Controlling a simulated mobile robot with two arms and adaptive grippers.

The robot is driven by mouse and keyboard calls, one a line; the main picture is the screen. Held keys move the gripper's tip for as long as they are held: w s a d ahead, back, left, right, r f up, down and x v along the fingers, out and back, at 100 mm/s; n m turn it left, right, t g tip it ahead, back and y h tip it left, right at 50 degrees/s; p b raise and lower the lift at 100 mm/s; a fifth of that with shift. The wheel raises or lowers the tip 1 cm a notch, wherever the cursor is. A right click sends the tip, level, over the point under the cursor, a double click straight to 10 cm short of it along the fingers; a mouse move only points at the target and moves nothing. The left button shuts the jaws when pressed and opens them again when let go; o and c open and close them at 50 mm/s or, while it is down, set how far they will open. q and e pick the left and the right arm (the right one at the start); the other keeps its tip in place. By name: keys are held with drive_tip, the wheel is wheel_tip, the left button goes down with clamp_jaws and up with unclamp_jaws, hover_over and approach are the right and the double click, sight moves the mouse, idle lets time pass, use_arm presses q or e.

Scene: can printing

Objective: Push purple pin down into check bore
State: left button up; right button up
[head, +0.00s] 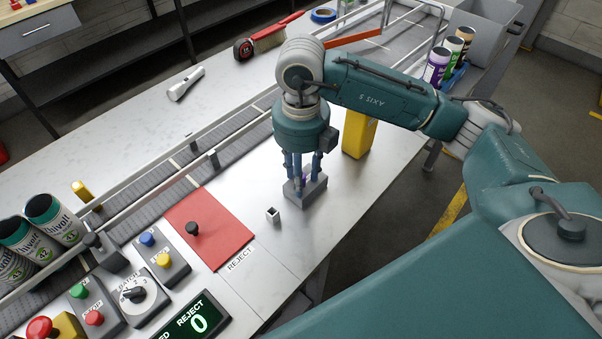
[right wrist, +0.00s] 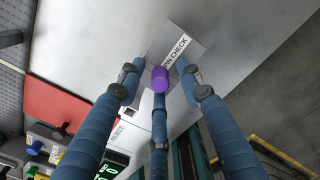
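The purple pin (right wrist: 160,78) stands up from the grey check block, whose "PIN CHECK" label (right wrist: 178,48) shows beyond it in the right wrist view. In the head view the block (head: 306,192) sits on the bench and only a sliver of purple shows between my fingers. My right gripper (head: 303,172) points down over the block. Its blue fingers (right wrist: 160,72) are spread around the pin, with gaps at its left and right; one finger lies close behind it. The bore's mouth is hidden. My left gripper is out of view.
A small square metal piece (head: 272,214) stands beside the block. The red reject mat (head: 212,228) and button boxes lie to the left. A yellow block (head: 358,134) stands behind my gripper. A conveyor (head: 222,145) runs along the bench, with cans (head: 52,217) at the left.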

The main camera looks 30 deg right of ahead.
wheel_tip(320, 180, up, 12)
idle(0.7)
idle(0.4)
